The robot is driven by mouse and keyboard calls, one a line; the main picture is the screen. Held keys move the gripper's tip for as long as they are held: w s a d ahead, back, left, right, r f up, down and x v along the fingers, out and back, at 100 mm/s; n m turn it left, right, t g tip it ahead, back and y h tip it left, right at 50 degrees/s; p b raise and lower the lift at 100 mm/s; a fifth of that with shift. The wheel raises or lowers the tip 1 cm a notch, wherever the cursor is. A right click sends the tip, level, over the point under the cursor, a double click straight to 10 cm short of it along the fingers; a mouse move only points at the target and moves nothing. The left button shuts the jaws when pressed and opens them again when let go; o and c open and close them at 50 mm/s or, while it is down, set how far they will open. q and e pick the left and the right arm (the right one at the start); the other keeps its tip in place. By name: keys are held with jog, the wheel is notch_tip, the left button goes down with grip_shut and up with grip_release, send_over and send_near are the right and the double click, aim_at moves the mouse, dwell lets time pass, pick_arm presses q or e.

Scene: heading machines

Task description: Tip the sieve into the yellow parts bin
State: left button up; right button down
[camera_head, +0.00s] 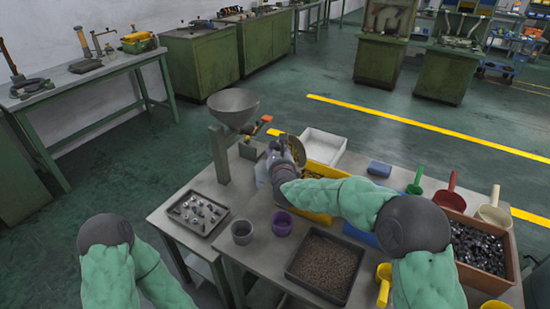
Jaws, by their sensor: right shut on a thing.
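The yellow parts bin (319,218) stands on the workbench, in the middle of the view. My right forearm crosses over it and hides much of it. My right gripper (279,150) is at the bin's left side, shut on the sieve. The sieve (295,153) is a round, brownish-yellow disc seen nearly edge-on. It is steeply tilted near the bin's back left end. Whether anything lies in it or falls from it is too small to tell. My left arm shows at the bottom left, but its gripper is out of view.
A grey funnel (233,106) on a post stands behind left. A tray of metal parts (197,213), a grey cup (242,232), a purple cup (282,222) and a tray of brown granules (325,264) are in front. A white tray (324,145) is behind; colored scoops (451,198) stand right.

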jog(key=s+d+m+t+b, duration=0.3)
jog(key=d+m+b, duration=0.2)
jog(key=d+m, duration=0.1)
jog(key=shift+s+d+f+t, duration=0.2)
jog(key=shift+s+d+t, duration=0.15)
jog(key=shift+d, duration=0.2)
dwell(0.4)
dwell(0.4)
jog(key=shift+d, duration=0.1)
